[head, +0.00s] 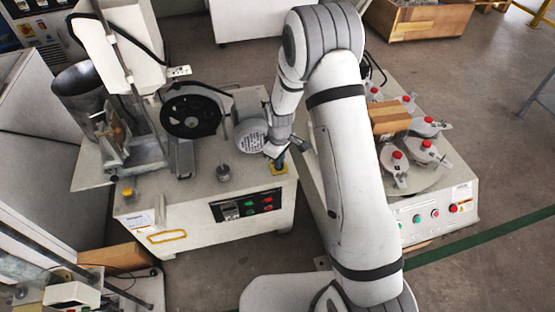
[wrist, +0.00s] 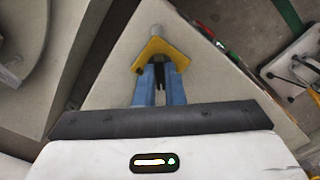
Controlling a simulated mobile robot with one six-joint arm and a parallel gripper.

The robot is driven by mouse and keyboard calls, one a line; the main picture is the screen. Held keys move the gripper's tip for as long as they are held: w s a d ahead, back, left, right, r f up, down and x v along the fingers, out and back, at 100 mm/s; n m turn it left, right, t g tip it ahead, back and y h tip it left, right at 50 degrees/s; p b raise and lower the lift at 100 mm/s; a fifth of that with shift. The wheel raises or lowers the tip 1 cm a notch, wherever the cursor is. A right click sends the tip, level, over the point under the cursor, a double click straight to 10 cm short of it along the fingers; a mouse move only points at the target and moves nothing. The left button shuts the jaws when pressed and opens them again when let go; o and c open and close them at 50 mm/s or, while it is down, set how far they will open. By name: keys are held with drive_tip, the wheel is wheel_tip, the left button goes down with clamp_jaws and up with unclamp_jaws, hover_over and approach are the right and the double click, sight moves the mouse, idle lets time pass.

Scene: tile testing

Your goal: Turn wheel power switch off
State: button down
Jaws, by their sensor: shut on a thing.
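The wheel power switch has a yellow base plate (head: 279,168) on the right front corner of the white wheel machine's top. In the wrist view the yellow plate (wrist: 152,52) sits just beyond my fingertips, with a short grey post past it. My gripper (head: 279,160) points down at the switch, and its two blue fingers (wrist: 159,70) also show in the wrist view. They are close together and shut on the switch; a small dark part shows between them. My fingers hide most of the switch, so its turned position cannot be told.
The machine top carries a black wheel (head: 190,116), a round grey disc (head: 251,136) close left of my gripper and a small metal knob (head: 223,173). A control panel (head: 247,206) is on the front. Right of it stands another machine with several red-capped holders (head: 423,150).

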drive_tip(key=shift+w+a+r+n, duration=0.15)
drive_tip(key=shift+a+n, duration=0.05)
drive_tip(key=shift+n, duration=0.3)
drive_tip(key=c, duration=1.5)
unclamp_jaws()
drive_tip(key=shift+d, duration=0.1)
drive_tip(key=shift+r+p, duration=0.95)
drive_tip(key=shift+r, duration=2.85)
drive_tip(key=s+d+r+m+p, duration=0.2)
drive_tip(key=s+r+p, duration=0.1)
drive_tip(key=r, duration=0.6)
drive_tip(key=s+d+r+m+t+p, duration=0.1)
drive_tip(key=s+d+r+p, duration=0.2)
drive_tip(key=r, duration=0.5)
drive_tip(key=s+d+r+m+p, duration=0.1)
drive_tip(key=s+r+m+p, duration=0.2)
drive_tip(key=r, duration=0.6)
drive_tip(key=s+d+r+m+p, duration=0.1)
drive_tip(key=s+r+m+p, duration=0.1)
drive_tip(key=s+r, duration=0.3)
drive_tip(key=s+d+r+m+t+p, duration=0.1)
drive_tip(key=s+d+r+p, duration=0.1)
drive_tip(key=s+r+p, duration=0.3)
drive_tip(key=s+d+r+m+p, duration=0.2)
drive_tip(key=s+r+p, duration=0.1)
drive_tip(key=s+r, duration=0.3)
drive_tip(key=shift+s+r+m+t+p, duration=0.15)
drive_tip(key=shift+r+m+t+p, duration=0.2)
drive_tip(key=shift+r, duration=0.25)
